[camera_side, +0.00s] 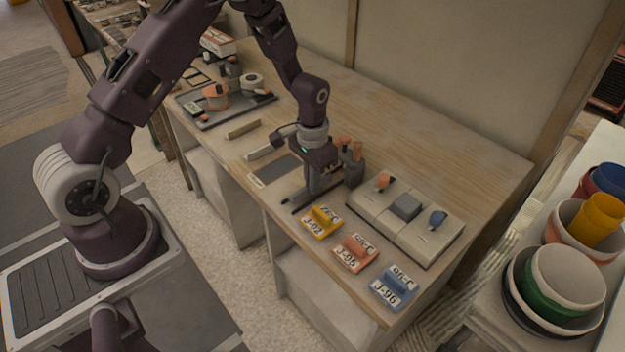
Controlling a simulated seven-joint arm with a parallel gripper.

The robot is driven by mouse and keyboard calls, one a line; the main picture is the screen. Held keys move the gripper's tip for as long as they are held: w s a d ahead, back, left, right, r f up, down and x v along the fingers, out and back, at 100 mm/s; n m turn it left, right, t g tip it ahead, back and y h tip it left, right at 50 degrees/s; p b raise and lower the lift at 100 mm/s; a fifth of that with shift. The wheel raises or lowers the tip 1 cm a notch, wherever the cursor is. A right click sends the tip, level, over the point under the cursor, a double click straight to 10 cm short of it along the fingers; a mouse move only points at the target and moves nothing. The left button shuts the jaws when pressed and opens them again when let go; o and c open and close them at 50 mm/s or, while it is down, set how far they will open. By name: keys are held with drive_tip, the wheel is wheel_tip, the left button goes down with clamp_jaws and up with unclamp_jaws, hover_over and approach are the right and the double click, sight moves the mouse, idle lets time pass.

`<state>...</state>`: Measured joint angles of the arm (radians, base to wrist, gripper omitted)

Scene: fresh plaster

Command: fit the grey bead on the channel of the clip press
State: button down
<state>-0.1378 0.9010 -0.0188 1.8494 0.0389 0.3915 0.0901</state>
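My gripper (316,190) points down near the front edge of the wooden bench, low over a dark, narrow strip-like part (304,202). The fingers are small and dark here, and I cannot tell whether they are open or hold anything. A pale three-part unit (432,238) stands to the right of my gripper, with an orange piece (383,181), a grey block (405,207) and a blue piece (437,219) on top. I cannot clearly make out which part is the grey bead or the channel of the clip press.
Yellow (321,222), orange (354,253) and blue (393,287) labelled blocks line the front edge. A dark holder (354,170) stands close right of my gripper. Pale bars (242,129) and a tray (210,123) with spools lie left. The bench's back right is clear.

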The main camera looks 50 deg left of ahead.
drive_tip(key=shift+f, duration=0.1)
drive_tip(key=shift+f, duration=0.7)
drive_tip(key=shift+f, duration=0.1)
idle(0.4)
drive_tip(key=c, duration=1.6)
unclamp_jaws()
drive_tip(key=shift+o, duration=0.2)
drive_tip(key=shift+d, duration=0.1)
drive_tip(key=shift+d, duration=0.1)
